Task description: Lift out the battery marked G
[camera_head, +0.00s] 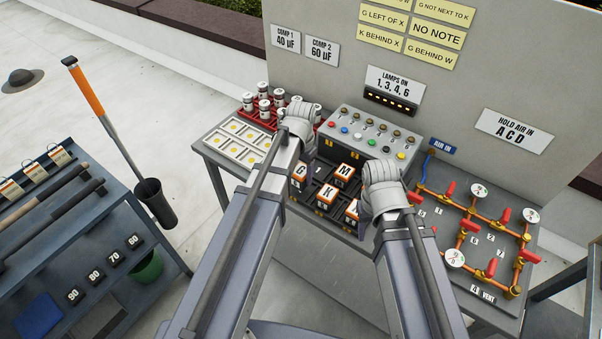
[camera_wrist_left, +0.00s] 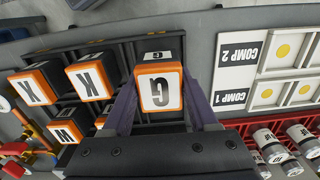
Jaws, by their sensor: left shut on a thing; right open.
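The battery marked G (camera_wrist_left: 160,90), a dark block with an orange-edged white top, sits between the two fingers of my left gripper (camera_wrist_left: 160,98) in the left wrist view. The gripper is shut on it. In the head view the G battery (camera_head: 299,171) is partly hidden by my left arm. I cannot tell whether it is raised from the black battery tray (camera_wrist_left: 96,46).
A lamp panel (camera_head: 372,135) stands behind the tray. The white COMP pads (camera_head: 236,142) and a red rack of cylinders (camera_head: 258,118) lie left. Copper pipes with red valves (camera_head: 480,225) fill the table's right. A board with notes (camera_head: 435,60) rises behind.

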